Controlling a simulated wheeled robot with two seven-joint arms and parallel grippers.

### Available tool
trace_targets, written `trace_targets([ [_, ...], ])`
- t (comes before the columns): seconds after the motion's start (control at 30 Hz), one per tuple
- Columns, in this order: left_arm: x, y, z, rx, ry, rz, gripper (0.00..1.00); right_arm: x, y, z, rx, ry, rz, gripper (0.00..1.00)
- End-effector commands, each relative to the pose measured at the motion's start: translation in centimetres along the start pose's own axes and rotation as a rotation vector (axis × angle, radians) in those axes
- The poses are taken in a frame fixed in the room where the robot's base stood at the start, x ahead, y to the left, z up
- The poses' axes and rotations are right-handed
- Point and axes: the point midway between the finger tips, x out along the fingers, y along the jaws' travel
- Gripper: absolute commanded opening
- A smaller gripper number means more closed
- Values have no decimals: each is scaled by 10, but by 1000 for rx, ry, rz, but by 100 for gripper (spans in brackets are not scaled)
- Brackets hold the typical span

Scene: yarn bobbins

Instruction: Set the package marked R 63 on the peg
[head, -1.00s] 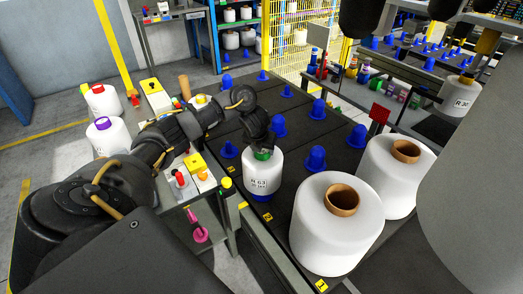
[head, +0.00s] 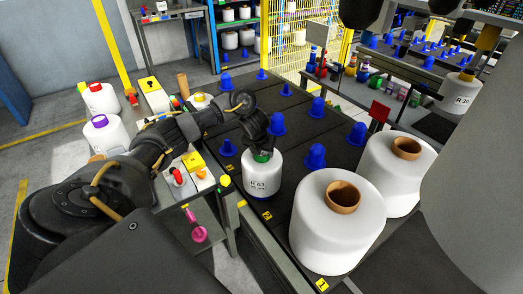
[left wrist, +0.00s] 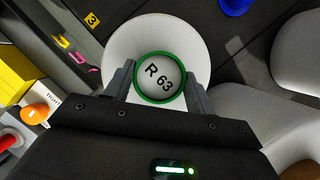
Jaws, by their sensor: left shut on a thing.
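The package marked R 63 (head: 262,178) is a white bobbin with a green ring around its top, upright near the left edge of the dark peg board (head: 228,124). My left gripper (head: 262,152) is above it, shut on its top. The left wrist view shows the gripper's fingers (left wrist: 160,78) on both sides of the green ring, with the R 63 label (left wrist: 160,76) between them. A little blue shows under the package's lower edge. The package hides the spot under it, so I cannot tell how far it sits over a peg. My right gripper is not in view.
Bare blue pegs (head: 316,156) stand close by on the board. Two large white bobbins (head: 335,225) stand to the right and in front. A side table (head: 205,182) with small coloured items is on the left. White bobbins (head: 104,133) stand further left.

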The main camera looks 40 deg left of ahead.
Motion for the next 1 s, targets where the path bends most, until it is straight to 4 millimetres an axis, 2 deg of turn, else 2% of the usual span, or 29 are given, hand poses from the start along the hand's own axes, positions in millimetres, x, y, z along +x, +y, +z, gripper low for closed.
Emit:
trace_targets([
  [0.6,36,0,-14,-2,-5,-1,0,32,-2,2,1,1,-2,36],
  [1.0,44,0,-17,-2,-5,-2,0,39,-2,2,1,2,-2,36],
])
